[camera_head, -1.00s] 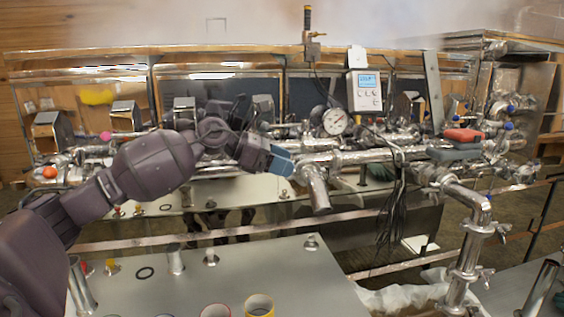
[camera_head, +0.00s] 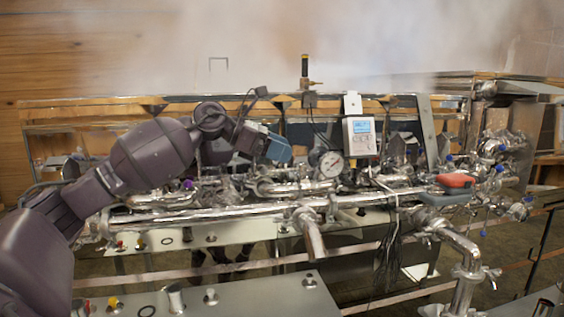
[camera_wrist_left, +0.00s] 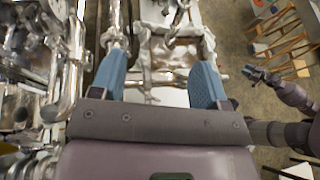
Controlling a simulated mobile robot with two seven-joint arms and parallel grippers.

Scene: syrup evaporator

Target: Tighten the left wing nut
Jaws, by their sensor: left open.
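My left gripper (camera_head: 279,150) is open, with blue fingertips above the silver pipework and left of the round dial gauge (camera_head: 331,164). In the left wrist view its two blue fingers (camera_wrist_left: 158,78) are spread wide with nothing between them; silver pipework and a pale surface show beyond. A clamp with a wing nut (camera_head: 491,274) shows on the bent pipe at the lower right of the head view. I cannot tell which fitting is the left wing nut. My right gripper (camera_wrist_left: 262,76) shows small at the right of the left wrist view; its jaw state is unclear.
A white meter box (camera_head: 360,135) stands behind the pipes, and a red-and-grey block (camera_head: 453,183) rests at the right. An open pipe end (camera_head: 310,236) juts forward. A metal bench top (camera_head: 245,298) lies in front. Steam hangs above the evaporator.

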